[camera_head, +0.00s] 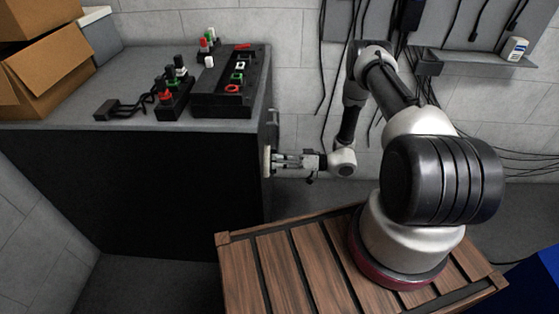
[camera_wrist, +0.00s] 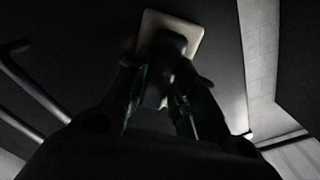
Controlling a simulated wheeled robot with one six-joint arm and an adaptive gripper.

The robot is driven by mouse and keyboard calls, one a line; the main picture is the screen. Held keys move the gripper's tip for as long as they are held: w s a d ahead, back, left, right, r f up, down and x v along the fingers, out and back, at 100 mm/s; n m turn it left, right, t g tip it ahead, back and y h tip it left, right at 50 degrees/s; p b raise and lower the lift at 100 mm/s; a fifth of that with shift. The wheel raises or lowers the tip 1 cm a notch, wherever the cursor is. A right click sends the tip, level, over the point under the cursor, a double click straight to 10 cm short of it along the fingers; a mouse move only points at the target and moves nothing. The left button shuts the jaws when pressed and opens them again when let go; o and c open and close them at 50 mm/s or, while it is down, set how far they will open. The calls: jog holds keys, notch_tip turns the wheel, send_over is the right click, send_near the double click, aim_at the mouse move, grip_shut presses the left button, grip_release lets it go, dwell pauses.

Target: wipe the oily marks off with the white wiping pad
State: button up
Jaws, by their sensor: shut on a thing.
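My gripper (camera_head: 277,161) points left at the right side of the dark cabinet, below its worktop. It is shut on the dark handle of the white wiping pad (camera_head: 267,161). The pad's pale edge stands upright, close against the cabinet's side; I cannot tell for sure if it touches. In the wrist view the white pad (camera_wrist: 194,31) shows as a pale rounded plate beyond the dark handle (camera_wrist: 165,60), which sits between my fingers (camera_wrist: 160,95). The wrist view is very dark. I see no oily marks in either view; the pad and gripper may hide some.
The grey worktop (camera_head: 140,80) carries a black panel box (camera_head: 232,85), connector blocks with red and green parts (camera_head: 172,95) and cables. Cardboard boxes (camera_head: 50,60) stand at the back left. Bar-like handles (camera_wrist: 35,85) show at the wrist view's left. Cables hang on the wall.

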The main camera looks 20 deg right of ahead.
jog(key=w+d+r, duration=0.1)
jog(key=w+d, duration=0.1)
jog(key=w, duration=0.5)
jog(key=shift+w+d+r, duration=0.15)
jog(key=shift+d+r, duration=0.05)
dwell(0.5)
jog(key=shift+v, duration=3)
jog(key=shift+v, duration=1.45)
